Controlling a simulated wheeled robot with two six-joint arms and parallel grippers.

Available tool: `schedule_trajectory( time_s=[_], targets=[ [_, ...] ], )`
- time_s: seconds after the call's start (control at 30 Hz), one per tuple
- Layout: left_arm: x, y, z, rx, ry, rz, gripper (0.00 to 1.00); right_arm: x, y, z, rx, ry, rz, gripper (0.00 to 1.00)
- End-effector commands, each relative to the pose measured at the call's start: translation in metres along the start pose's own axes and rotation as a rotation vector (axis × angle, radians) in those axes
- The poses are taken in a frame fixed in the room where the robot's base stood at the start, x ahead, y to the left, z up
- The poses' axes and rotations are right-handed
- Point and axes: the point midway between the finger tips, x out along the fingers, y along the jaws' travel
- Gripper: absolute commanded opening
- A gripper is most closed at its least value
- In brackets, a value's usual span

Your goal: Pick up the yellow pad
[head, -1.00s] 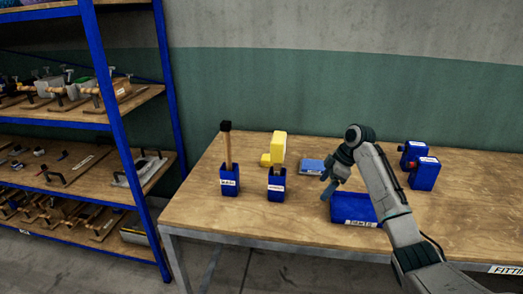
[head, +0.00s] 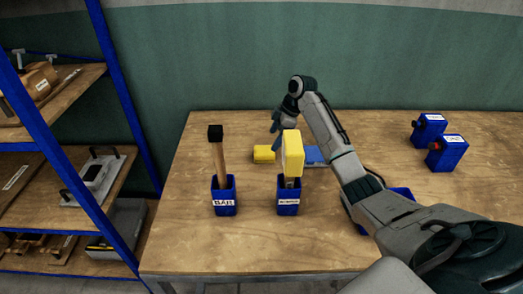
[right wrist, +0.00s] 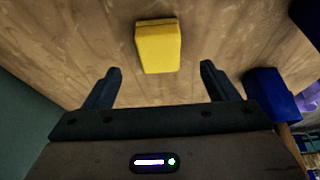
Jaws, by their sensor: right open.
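The yellow pad (head: 264,154) is a small block lying on the wooden table, behind the two blue holders. In the right wrist view the yellow pad (right wrist: 158,46) lies beyond my fingers and roughly centred between them. My right gripper (head: 275,126) is above and just behind the pad in the head view, and apart from it. In the right wrist view my right gripper (right wrist: 160,68) has its two fingers spread wide with nothing between them. My left gripper is not in view.
A blue holder (head: 288,206) carries an upright tool with a yellow head (head: 292,152), close to the pad. Another blue holder (head: 224,204) carries a black-tipped wooden tool (head: 218,160). A flat blue item (head: 315,154) lies right of the pad. Two blue containers (head: 447,153) stand further right.

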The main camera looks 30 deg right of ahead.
Motion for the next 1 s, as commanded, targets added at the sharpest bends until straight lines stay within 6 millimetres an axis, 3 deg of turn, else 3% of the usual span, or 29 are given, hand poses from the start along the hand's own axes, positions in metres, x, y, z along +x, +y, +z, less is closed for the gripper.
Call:
schedule_trajectory(
  time_s=[0.33, 0.6, 0.87, 0.9, 1.0],
  targets=[
    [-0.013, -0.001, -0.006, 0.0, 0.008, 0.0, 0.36, 0.033, 0.0, 0.0, 0.001, -0.001, -0.002, 0.8],
    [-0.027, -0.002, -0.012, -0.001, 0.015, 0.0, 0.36, 0.071, 0.0, 0.001, 0.0, 0.001, -0.002, 0.8],
    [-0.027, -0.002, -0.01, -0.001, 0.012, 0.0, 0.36, 0.077, 0.001, 0.002, 0.0, -0.001, 0.001, 0.8],
    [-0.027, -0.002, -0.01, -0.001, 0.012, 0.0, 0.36, 0.077, 0.001, 0.002, 0.0, -0.001, 0.001, 0.78],
    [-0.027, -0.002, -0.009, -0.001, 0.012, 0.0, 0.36, 0.077, 0.001, 0.002, 0.0, -0.001, 0.001, 0.58]
  ],
)
